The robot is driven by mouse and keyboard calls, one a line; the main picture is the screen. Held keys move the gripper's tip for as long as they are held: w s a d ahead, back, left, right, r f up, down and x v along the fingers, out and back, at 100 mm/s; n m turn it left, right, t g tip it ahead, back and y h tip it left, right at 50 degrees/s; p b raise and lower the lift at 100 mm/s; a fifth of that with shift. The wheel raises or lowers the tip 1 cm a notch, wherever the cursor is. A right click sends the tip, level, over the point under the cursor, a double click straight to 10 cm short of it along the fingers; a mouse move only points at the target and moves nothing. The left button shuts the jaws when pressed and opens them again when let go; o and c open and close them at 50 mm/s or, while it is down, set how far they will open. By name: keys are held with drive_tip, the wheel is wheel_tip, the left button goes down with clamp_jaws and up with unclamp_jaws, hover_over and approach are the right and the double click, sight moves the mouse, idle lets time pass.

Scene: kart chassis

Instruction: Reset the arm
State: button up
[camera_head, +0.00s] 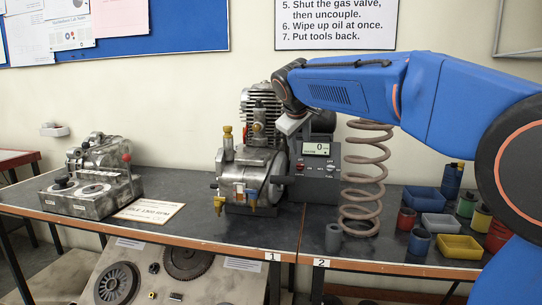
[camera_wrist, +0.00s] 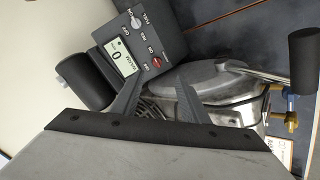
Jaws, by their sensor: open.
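My blue arm (camera_head: 370,85) reaches in from the right and bends down at its wrist over the bench. The fingertips are partly hidden in the head view.
A tall rusty coil spring (camera_head: 365,180) stands right of the panel box, with a small grey cylinder (camera_head: 333,238) by it. Several cans and blue and yellow bins (camera_head: 460,247) stand at the right. A metal unit (camera_head: 92,185) sits on the bench (camera_head: 180,205) at the left.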

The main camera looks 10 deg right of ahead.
drive_tip(key=s+d+f+m+g, duration=0.1)
drive_tip(key=s+d+f, duration=0.25)
drive_tip(key=s, duration=0.45)
drive_tip(key=s+d+f+m+y, duration=0.1)
drive_tip(key=s+d+f, duration=0.1)
drive_tip(key=s+f, duration=0.45)
drive_tip(key=s+d+f+m+g, duration=0.1)
drive_tip(key=s+d+f+m, duration=0.15)
drive_tip(key=s, duration=0.75)
drive_tip(key=s+d+f+m+g+y, duration=0.1)
drive_tip(key=s+f+m, duration=0.1)
drive_tip(key=s+f, duration=1.4)
drive_tip(key=s, duration=0.3)
drive_tip(key=shift+s+d+m+y, duration=0.3)
drive_tip(key=shift+d+m+y, duration=0.05)
drive_tip(key=shift+d+y, duration=0.05)
